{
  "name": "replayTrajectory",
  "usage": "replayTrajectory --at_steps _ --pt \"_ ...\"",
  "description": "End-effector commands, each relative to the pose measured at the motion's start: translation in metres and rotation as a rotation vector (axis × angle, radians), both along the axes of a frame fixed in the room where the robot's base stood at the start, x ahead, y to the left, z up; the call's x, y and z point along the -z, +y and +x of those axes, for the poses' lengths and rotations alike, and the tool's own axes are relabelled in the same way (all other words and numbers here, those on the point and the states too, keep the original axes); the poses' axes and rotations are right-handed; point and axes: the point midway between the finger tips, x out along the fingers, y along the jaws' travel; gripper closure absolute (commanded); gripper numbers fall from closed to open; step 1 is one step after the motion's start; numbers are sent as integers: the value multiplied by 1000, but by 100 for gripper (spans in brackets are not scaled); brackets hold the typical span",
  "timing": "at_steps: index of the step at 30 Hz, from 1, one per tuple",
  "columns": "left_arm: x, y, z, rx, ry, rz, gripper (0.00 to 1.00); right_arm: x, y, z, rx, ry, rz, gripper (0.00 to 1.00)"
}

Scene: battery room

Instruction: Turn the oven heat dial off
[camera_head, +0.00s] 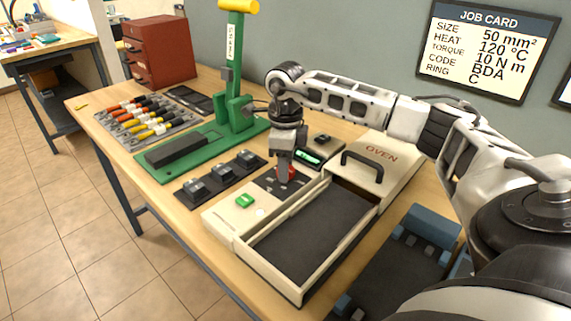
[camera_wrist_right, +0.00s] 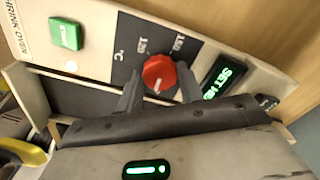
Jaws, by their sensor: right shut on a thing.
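The oven (camera_head: 385,155) is a cream box on the workbench with a black handle on its lid and an open dark tray in front. Its red heat dial (camera_wrist_right: 159,73) sits on a dark panel between a green button (camera_wrist_right: 66,33) and a green lit display (camera_wrist_right: 225,76). In the head view the dial (camera_head: 292,173) is partly hidden by my right gripper (camera_head: 285,178). My right gripper (camera_wrist_right: 160,92) is shut on the red dial, one finger on each side. My left gripper is not in view.
Black blocks (camera_head: 222,175) on a dark strip stand left of the oven. A green press (camera_head: 236,115) and a rack of coloured-handled tools (camera_head: 145,120) are farther back. A red drawer cabinet (camera_head: 160,50) stands at the back. A job card (camera_head: 490,45) hangs on the wall.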

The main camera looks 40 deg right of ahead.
Motion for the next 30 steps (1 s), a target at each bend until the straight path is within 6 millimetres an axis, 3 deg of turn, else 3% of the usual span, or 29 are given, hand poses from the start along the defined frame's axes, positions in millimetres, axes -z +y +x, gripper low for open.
replayTrajectory --at_steps 12,30 --pt "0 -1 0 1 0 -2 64 -2 -1 1 -208 -5 0 86" --pt "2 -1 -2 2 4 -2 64 -2 -1 1 -246 -6 -1 86"
